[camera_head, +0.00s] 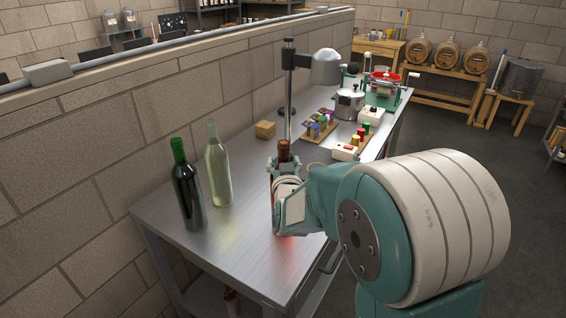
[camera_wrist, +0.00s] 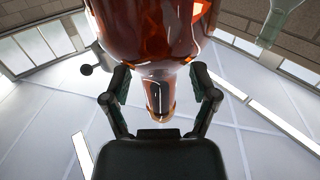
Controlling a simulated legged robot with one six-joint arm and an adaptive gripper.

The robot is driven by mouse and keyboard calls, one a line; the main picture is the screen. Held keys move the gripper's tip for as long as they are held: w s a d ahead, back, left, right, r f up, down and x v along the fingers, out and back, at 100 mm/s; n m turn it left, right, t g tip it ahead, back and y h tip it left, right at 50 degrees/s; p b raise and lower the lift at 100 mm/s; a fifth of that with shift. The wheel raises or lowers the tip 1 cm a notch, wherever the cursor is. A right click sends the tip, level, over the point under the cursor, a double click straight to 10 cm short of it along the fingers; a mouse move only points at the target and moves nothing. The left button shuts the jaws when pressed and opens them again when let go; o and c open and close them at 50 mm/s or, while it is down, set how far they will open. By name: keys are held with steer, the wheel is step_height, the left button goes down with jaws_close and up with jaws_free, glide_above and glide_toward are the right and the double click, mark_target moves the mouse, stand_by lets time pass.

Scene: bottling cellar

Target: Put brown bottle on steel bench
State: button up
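The brown bottle (camera_head: 284,150) stands upright at the near part of the steel bench (camera_head: 245,255), with its neck showing above my gripper (camera_head: 284,166). My gripper is around its upper part; the arm hides much of its body. In the wrist view the brown bottle (camera_wrist: 150,30) fills the space between the two fingers of my gripper (camera_wrist: 160,72), and their tips appear to press on its sides. A reddish glow lies on the bench top below it. I cannot tell whether its base touches the bench.
A dark green bottle (camera_head: 187,190) and a clear bottle (camera_head: 217,168) stand to the left. A stand with a metal head (camera_head: 326,68), a small wooden block (camera_head: 265,129), a rack of coloured items (camera_head: 320,125) and a pot (camera_head: 349,103) are behind. A block wall borders the bench's left side.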

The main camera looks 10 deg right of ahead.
steer(key=shift+r, duration=0.1)
steer(key=s+n+g+y, duration=0.1)
steer(key=s+g, duration=1.1)
steer(key=s, duration=2.2)
steer(key=shift+a+n+y, duration=0.25)
steer(key=shift+n+y, duration=0.05)
steer(key=shift+y, duration=0.6)
